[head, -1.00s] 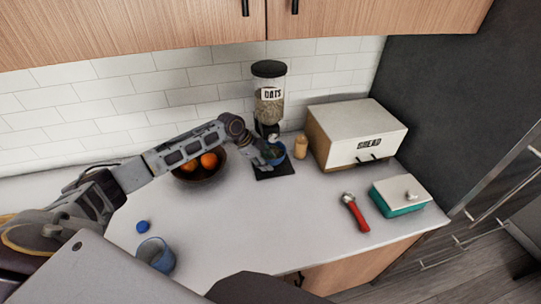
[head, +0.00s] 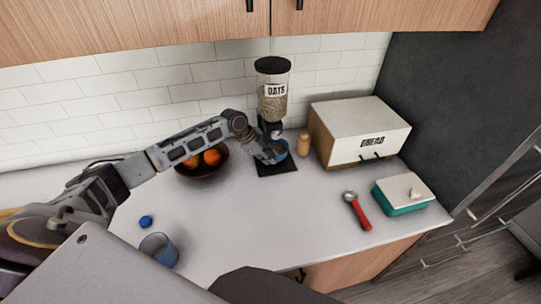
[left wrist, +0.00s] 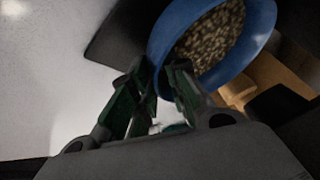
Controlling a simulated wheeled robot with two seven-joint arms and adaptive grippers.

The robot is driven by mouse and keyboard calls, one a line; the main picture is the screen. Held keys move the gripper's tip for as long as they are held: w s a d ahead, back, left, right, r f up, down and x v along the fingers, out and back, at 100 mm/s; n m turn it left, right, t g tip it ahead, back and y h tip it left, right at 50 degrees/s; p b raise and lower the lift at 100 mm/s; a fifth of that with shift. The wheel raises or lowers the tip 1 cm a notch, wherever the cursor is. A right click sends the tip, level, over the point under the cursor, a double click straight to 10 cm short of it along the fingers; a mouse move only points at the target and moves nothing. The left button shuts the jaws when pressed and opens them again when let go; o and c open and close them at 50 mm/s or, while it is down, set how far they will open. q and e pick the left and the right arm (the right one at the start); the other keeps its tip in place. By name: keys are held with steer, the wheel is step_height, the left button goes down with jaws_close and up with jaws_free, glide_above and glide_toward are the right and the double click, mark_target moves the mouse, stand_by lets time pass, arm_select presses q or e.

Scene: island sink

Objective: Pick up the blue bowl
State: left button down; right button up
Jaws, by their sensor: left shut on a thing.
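The blue bowl (head: 281,153) is at the foot of the oats dispenser in the head view, partly hidden by my left gripper (head: 268,156). In the left wrist view the bowl (left wrist: 168,38) shows a blue rim with oats inside. My left gripper (left wrist: 158,80) is shut on the near side of its rim. The bowl seems to be above the dispenser's dark base, but I cannot tell whether it touches it. My right gripper is not in view.
The oats dispenser (head: 272,92) stands on its dark base (head: 278,169) against the tiled wall. A fruit bowl (head: 203,171), a small wooden jar (head: 304,144) and a bread box (head: 345,133) stand close by. A red-handled tool (head: 358,212), teal box (head: 402,208) and blue cup (head: 158,250) lie nearer.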

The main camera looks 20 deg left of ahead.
arm_select(q)
steer(key=shift+r, duration=0.15)
steer(key=shift+r+p, duration=0.8)
steer(key=shift+p, duration=0.1)
steer(key=s+d+p, duration=0.2)
steer(key=s, duration=0.1)
steer(key=shift+d+f, duration=0.1)
steer(key=shift+d, duration=0.05)
steer(key=s+d, duration=0.5)
steer(key=s, duration=0.2)
steer(key=s+d, duration=0.3)
steer(key=s, duration=0.1)
steer(key=shift+s+d+f, duration=0.1)
steer(key=shift+s+d, duration=0.05)
steer(key=shift+d, duration=0.15)
